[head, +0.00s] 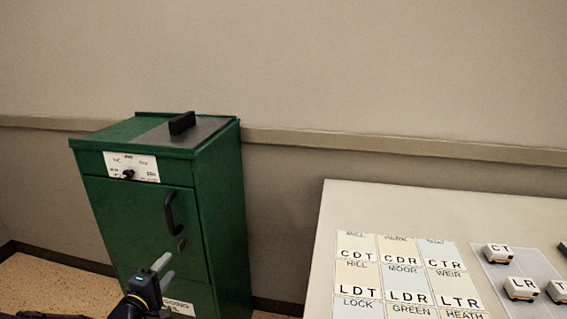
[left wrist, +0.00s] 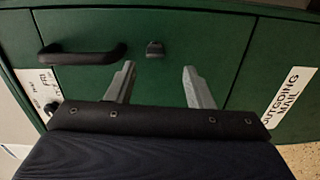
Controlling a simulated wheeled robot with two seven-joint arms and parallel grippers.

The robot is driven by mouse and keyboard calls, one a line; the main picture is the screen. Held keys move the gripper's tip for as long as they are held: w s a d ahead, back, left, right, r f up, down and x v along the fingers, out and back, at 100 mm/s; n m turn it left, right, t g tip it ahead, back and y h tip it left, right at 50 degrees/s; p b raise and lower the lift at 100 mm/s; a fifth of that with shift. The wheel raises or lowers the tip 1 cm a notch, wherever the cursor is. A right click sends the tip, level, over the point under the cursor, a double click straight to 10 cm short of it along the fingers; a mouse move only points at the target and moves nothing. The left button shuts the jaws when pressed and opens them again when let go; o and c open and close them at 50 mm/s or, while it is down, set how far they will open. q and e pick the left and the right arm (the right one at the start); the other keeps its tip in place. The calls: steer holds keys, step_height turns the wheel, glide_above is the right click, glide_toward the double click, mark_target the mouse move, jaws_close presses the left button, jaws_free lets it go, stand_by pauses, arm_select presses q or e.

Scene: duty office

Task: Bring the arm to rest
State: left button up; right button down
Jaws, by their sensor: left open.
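My left gripper (head: 160,270) is low in the head view, in front of the lower part of a green cabinet (head: 222,215). In the left wrist view its two grey fingers (left wrist: 158,86) stand apart with nothing between them. They point at the green cabinet front (left wrist: 100,78), which has a black handle (left wrist: 82,54) and a small dark latch (left wrist: 154,49). I cannot tell the exact gap between fingertips and cabinet. My right gripper is not in view.
A pale table (head: 360,204) at the right holds a grid of lettered cards (head: 403,268) and a grey mat (head: 520,248) with small lettered blocks (head: 498,252). The cabinet has a black lid handle (head: 182,123) on top. A wall rail (head: 400,147) runs behind.

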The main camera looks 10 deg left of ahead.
arm_select(q)
steer(key=s+d+r+m+g+h, duration=0.15)
steer(key=s+d+m+g, duration=0.3)
steer(key=s, duration=0.55)
steer(key=s+d+r+m+g, duration=0.25)
steer(key=s+d+m, duration=0.3)
steer(key=s, duration=0.35)
steer(key=s+d+r+m+g, duration=0.2)
steer(key=s+d+m+g, duration=0.3)
steer(key=s, duration=0.5)
step_height(320, 180, up, 21)
steer(key=d+p, duration=0.2)
steer(key=p, duration=1.9)
steer(key=shift+s+r+h+p, duration=0.15)
steer(key=shift+s+h+p, duration=0.2)
steer(key=shift+s+p, duration=0.1)
steer(key=shift+a, duration=0.1)
